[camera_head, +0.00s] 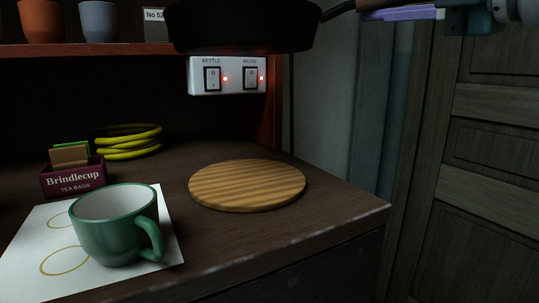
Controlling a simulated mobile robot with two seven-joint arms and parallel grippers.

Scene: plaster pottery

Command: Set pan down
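A dark pan (245,28) hangs in the air at the top of the head view, above a round wooden board (247,186) on the counter. Its handle runs to the right, to my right gripper (400,13) at the top right edge. A purple finger lies along the handle's brown grip, and the gripper appears closed around it, though it is partly cut off by the frame. The board is bare. My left gripper is not in view.
A green mug (115,226) stands on a white paper (40,250) with ring marks, front left. A Brindlecup tea box (73,178) and a yellow coil (130,143) sit behind it. A switch panel (228,75) and a shelf (60,50) with pots are behind the pan.

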